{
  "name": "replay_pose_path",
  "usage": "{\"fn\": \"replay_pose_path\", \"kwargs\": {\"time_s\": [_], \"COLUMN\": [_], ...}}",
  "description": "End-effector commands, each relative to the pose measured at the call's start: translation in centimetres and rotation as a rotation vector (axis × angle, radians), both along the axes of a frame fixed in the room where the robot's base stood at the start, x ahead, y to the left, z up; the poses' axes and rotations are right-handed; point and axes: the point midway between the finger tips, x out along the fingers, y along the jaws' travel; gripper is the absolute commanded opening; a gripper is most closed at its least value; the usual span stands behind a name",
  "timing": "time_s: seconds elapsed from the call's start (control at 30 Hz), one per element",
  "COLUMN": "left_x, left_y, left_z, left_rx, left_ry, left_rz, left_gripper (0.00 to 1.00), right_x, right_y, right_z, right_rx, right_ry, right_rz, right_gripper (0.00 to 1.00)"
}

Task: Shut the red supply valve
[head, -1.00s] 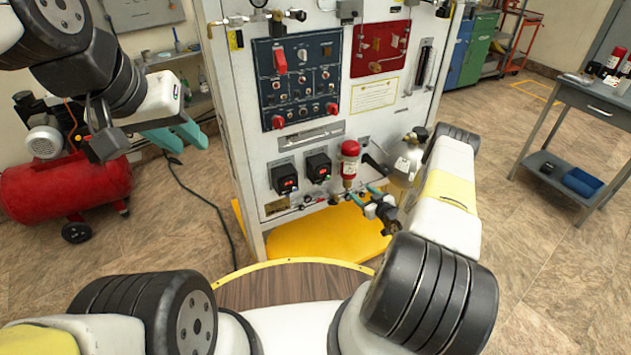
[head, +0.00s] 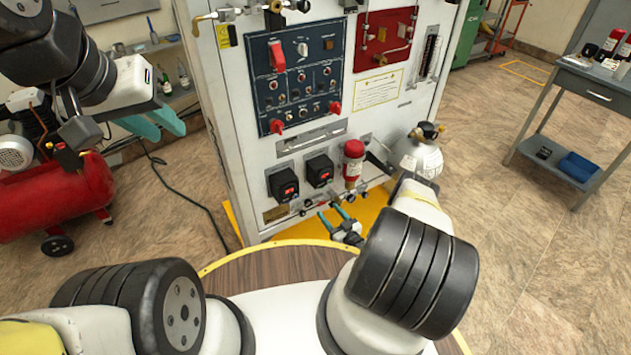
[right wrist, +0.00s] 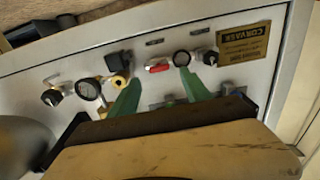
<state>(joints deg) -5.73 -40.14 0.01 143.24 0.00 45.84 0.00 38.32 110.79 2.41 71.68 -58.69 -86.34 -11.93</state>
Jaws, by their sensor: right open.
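My right gripper (head: 333,214) is open and empty, close below the cabinet's lower row of fittings. In the right wrist view its two green fingers (right wrist: 160,88) point at the panel, one toward each side of the red handle, apparently short of it. My left gripper (head: 168,130) is open and empty, left of the cabinet.
A red-topped cylinder (head: 353,165) and black boxes with red displays (head: 284,184) stick out just above the lower fittings. A brass fitting (right wrist: 118,80) is near one finger in the right wrist view. A red compressor (head: 60,195) stands left.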

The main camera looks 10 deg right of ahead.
Motion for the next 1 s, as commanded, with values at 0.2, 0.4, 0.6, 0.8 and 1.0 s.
{"fn": "replay_pose_path", "kwargs": {"time_s": [0.2, 0.4, 0.6, 0.8, 1.0], "left_x": [0.0, 0.0, 0.0, 0.0, 0.0], "left_y": [0.0, 0.0, 0.0, 0.0, 0.0], "left_z": [0.0, 0.0, 0.0, 0.0, 0.0], "left_rx": [0.000, 0.000, 0.000, 0.000, 0.000], "left_ry": [0.000, 0.000, 0.000, 0.001, 0.000], "left_rz": [0.000, 0.000, 0.000, 0.000, 0.000], "left_gripper": [0.28, 0.28, 0.28, 0.28, 0.28], "right_x": [2.8, 3.6, 3.6, 3.6, 3.6], "right_y": [1.1, 1.3, 1.3, 1.3, 1.3], "right_z": [0.0, 0.0, 0.0, 0.0, 0.0], "right_rx": [0.000, -0.001, 0.000, -0.001, 0.001], "right_ry": [0.000, 0.002, 0.002, 0.002, 0.003], "right_rz": [0.001, 0.000, -0.001, -0.001, 0.000], "right_gripper": [0.56, 0.56, 0.54, 0.15, 0.00]}}
